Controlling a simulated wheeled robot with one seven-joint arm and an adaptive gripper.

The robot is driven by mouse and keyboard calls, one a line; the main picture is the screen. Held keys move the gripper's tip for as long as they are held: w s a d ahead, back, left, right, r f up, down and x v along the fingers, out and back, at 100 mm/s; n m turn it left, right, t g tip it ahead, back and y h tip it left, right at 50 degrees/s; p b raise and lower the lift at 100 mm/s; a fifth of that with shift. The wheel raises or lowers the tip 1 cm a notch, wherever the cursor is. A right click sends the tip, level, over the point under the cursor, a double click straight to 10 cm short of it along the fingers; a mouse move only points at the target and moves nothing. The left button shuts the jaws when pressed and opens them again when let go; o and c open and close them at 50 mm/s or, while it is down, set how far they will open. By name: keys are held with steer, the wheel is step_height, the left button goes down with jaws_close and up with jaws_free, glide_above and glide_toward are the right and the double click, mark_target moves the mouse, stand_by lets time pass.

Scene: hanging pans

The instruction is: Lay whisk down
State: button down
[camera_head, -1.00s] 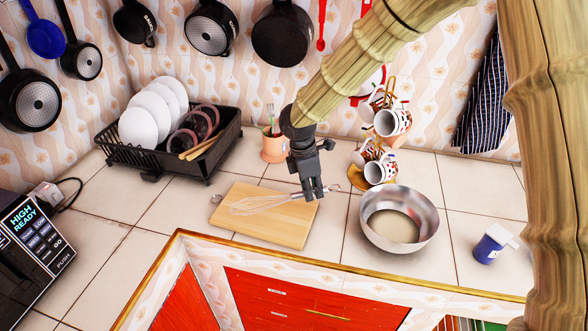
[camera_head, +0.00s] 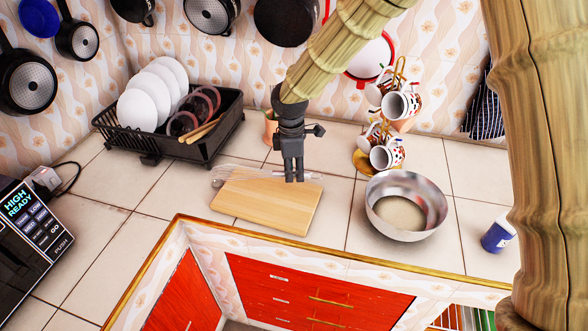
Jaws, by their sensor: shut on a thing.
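The whisk (camera_head: 232,173) has a wire head at the left and a handle running right to my gripper. It lies across the back edge of the wooden cutting board (camera_head: 262,208), roughly level. My gripper (camera_head: 295,179) points down at the board's back right corner and is shut on the whisk's handle, whose end shows just right of the fingers. I cannot tell whether the whisk touches the board or hangs slightly above it.
A metal bowl (camera_head: 405,207) stands right of the board, with a mug rack (camera_head: 362,163) behind it. A black dish rack (camera_head: 150,150) with plates is at the back left. A blue cup (camera_head: 497,236) is at the right. The counter left of the board is clear.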

steer(key=b, duration=0.4)
glide_above(295, 195)
steer(key=shift+a+f, duration=0.15)
steer(key=shift+f, duration=3.35)
steer(key=c, duration=1.2)
jaws_free()
steer(key=shift+c, duration=0.2)
